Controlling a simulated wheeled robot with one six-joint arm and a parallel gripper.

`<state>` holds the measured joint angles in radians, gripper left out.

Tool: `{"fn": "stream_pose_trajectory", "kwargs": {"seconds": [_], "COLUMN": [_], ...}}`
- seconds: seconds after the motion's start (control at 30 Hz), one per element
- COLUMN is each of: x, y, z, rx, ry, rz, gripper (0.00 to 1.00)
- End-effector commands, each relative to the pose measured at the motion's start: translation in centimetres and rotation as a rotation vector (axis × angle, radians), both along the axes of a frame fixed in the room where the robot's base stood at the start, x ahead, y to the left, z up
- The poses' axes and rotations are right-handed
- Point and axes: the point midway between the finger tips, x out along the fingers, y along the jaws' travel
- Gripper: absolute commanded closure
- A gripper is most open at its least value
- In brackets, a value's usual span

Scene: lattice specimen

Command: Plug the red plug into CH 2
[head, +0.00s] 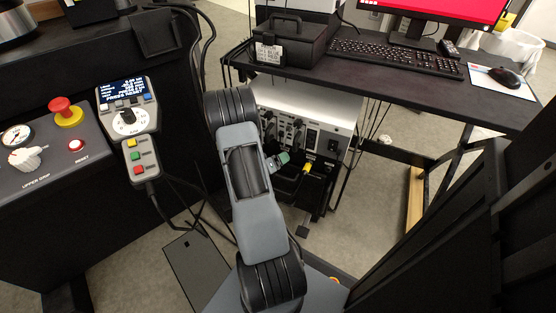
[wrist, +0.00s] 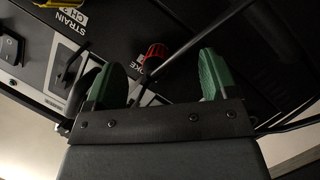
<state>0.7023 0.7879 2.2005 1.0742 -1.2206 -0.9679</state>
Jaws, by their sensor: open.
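The red plug (wrist: 156,52) shows in the wrist view between my green fingertips and a little beyond them, with a grey cable or rod beside it. My gripper (wrist: 160,64) is open around that spot. In the head view my gripper (head: 280,160) is at the front of the grey controller box (head: 335,105), partly behind my own arm. A "STRAIN CH 2" label (wrist: 73,36) is on the dark panel at the upper left of the wrist view. I cannot make out the CH 2 socket itself. The red plug cannot be made out in the head view.
A yellow connector (head: 307,168) is just right of my gripper; yellow also shows at the wrist view's top left. A black rocker switch (wrist: 11,47) is at the left. Dark cables hang nearby. The desk (head: 400,88) overhangs the box; a control console (head: 70,150) stands left.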

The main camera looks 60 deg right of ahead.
Motion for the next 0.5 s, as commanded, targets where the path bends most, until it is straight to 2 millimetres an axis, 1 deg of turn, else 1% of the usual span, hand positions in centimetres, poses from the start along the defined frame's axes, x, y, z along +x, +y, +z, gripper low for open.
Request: {"fn": "stream_pose_trajectory", "kwargs": {"seconds": [0.1, 0.5], "x": [0.2, 0.6], "y": [0.9, 3.5], "z": [0.5, 1.1], "rx": [0.0, 0.0], "ry": [0.002, 0.002], "rz": [0.002, 0.001], "gripper": [0.21, 0.21]}}
